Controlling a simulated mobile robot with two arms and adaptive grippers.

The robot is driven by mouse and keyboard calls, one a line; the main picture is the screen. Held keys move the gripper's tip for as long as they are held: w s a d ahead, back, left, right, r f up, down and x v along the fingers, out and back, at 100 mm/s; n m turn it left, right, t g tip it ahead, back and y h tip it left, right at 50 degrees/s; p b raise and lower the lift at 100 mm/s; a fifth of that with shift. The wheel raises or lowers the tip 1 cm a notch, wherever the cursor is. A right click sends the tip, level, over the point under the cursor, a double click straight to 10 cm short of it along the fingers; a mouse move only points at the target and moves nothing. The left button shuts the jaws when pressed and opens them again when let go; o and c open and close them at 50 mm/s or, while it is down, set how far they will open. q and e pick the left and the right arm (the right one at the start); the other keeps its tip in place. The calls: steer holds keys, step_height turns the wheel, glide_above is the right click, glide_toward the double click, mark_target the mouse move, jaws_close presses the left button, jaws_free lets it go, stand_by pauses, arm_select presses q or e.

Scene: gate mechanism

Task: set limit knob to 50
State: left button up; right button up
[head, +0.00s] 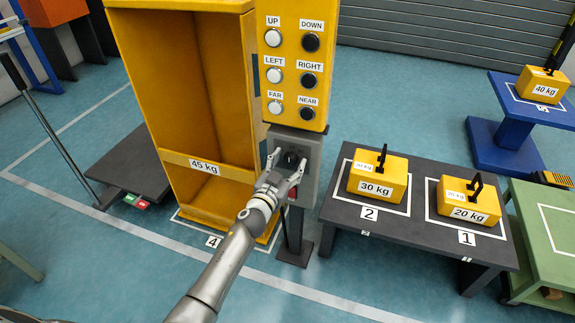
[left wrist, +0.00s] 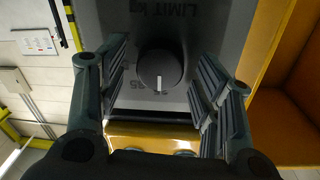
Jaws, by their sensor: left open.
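The limit knob (head: 291,159) is a dark round dial on the grey panel below the yellow button box. In the left wrist view the knob (left wrist: 158,66) shows a white pointer mark toward the bottom of the picture. "LIMIT kg" lettering is on the panel at the top, and the scale numbers near the pointer are too dim to read surely. My left gripper (head: 286,170) is open, with its fingers on either side of the knob and a gap visible on both sides; it also shows in the left wrist view (left wrist: 160,85). My right gripper is out of view.
The button box (head: 291,60) rises above the panel. A yellow 45 kg cabinet (head: 183,100) stands close on the left. On the right, a dark table (head: 400,225) holds the 30 kg box (head: 378,180) and the 20 kg box (head: 467,203).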

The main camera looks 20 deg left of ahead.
arm_select(q)
steer(key=c, duration=1)
